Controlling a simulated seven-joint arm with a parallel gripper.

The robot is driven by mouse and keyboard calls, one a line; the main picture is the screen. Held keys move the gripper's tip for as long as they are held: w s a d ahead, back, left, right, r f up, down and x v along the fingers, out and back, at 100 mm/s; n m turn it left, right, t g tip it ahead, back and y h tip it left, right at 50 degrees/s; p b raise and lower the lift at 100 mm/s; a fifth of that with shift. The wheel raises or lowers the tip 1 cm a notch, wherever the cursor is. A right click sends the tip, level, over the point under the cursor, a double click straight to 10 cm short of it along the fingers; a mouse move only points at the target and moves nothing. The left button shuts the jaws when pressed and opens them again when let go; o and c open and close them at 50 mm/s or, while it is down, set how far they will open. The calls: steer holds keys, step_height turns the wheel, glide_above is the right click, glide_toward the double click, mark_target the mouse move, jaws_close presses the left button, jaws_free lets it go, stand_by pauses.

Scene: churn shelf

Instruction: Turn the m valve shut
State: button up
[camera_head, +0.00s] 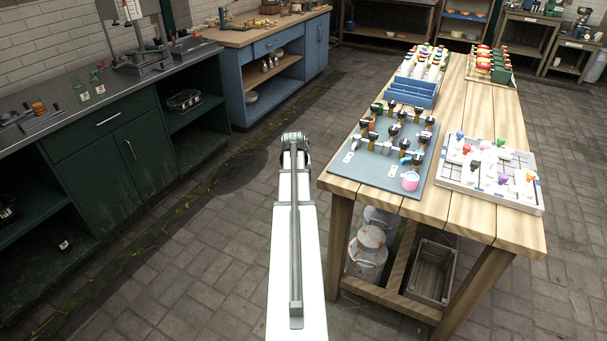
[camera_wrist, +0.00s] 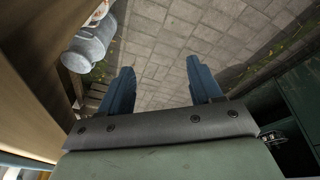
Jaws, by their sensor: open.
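A grey-blue board (camera_head: 380,176) with several dark-topped valves (camera_head: 394,131) lies on the near left part of the wooden table in the head view. Small pale labels on the board are too small to read, so I cannot tell which valve is m or how it is turned. A pink cup-like piece (camera_head: 410,181) sits at the board's near right corner. My gripper (camera_wrist: 160,66) is open and empty in the wrist view, with two blue fingers apart above the paving. In the head view my arm stands left of the table, and its fingers are not visible there.
A white tray (camera_head: 446,183) of coloured pieces sits right of the board, with a blue rack (camera_head: 411,92) of bottles behind. Metal churns (camera_head: 367,253) and a wooden crate (camera_head: 431,271) are under the table (camera_head: 520,235). A green cabinet (camera_head: 100,165) stands left; the paved aisle between is clear.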

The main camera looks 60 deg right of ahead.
steer(key=s+d+r+m+g+h, duration=0.1)
steer(key=s+d+r+m, duration=0.2)
steer(key=d+r, duration=0.45)
steer(key=s+d+r+m, duration=0.2)
steer(key=s+d+r, duration=0.1)
steer(key=d+r, duration=0.4)
steer(key=m, duration=0.4)
glide_toward(364, 121)
steer(key=shift+g+h, duration=0.3)
steer(key=shift+g, duration=0.1)
steer(key=x, duration=0.8)
steer(key=shift+w+f, duration=0.3)
steer(key=shift+c, duration=0.5)
